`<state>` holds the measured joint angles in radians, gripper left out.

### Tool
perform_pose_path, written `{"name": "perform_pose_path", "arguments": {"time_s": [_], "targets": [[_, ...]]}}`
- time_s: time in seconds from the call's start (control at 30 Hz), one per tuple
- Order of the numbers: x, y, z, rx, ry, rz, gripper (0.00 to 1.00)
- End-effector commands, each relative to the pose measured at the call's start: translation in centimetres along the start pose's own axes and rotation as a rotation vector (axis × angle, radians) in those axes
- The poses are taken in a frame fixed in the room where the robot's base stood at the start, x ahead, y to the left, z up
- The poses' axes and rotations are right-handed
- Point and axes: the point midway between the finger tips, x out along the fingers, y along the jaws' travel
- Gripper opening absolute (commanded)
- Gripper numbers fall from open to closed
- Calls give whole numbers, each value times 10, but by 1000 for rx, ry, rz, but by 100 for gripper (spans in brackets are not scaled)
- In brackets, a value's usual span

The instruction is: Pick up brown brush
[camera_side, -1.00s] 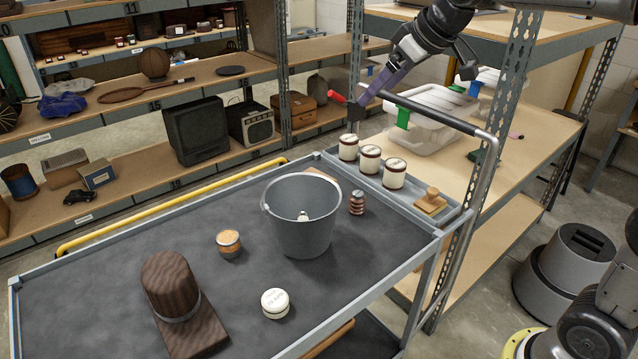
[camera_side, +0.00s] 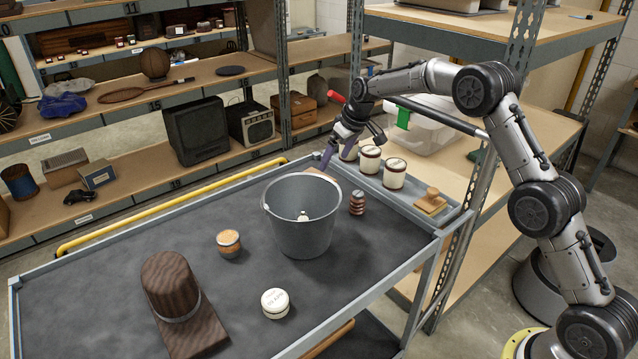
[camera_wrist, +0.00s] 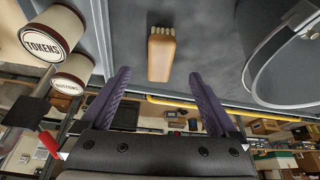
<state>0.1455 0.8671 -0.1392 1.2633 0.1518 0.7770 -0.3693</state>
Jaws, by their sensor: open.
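The brown brush (camera_wrist: 161,57) lies on the dark cart top in the wrist view, a tan-brown block with pale bristles at its upper end. In the side view only a small brown part of it (camera_side: 316,171) shows behind the bucket's rim. My gripper (camera_side: 328,158) is over the cart's far side, behind the bucket. In the wrist view my gripper's two purple fingers (camera_wrist: 160,75) are spread apart with nothing between them, and the brush appears centred beyond their tips. The gap to the brush is hard to judge.
A grey bucket (camera_side: 300,230) stands close to the brush. Lidded jars, including the TOKENS jar (camera_wrist: 52,32), stand in a tray on the other side. A cart handle (camera_side: 437,113) rises near my arm.

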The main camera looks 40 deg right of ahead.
Motion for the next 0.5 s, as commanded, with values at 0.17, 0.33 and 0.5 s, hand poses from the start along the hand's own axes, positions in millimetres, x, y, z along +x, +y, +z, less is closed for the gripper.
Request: {"name": "perform_pose_path", "arguments": {"time_s": [0.17,0.33,0.5], "targets": [[35,-1,1,-1,-3,-1,95],[51,0,0,0,0,0,95],[63,-1,2,0,-2,-1,95]]}}
